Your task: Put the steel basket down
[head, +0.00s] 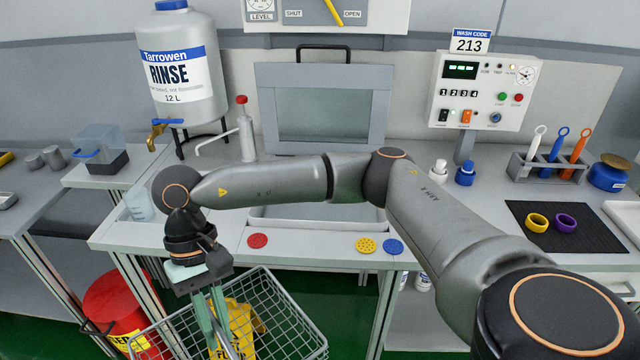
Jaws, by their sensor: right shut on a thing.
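The steel basket (292,310) is an open wire basket at the bottom of the head view, in front of the bench. My right gripper (215,322) points down at its left part and is shut on the basket. The fingertips and the exact spot they grip are hard to make out. I cannot tell whether the basket's underside touches anything. My left gripper is not in view.
The bench edge (170,244) lies just behind the basket. A yellow sign (238,326) shows through the wires, and a red bin (118,305) stands at left. Red (258,241), yellow (365,245) and blue discs (393,247) lie along the bench front.

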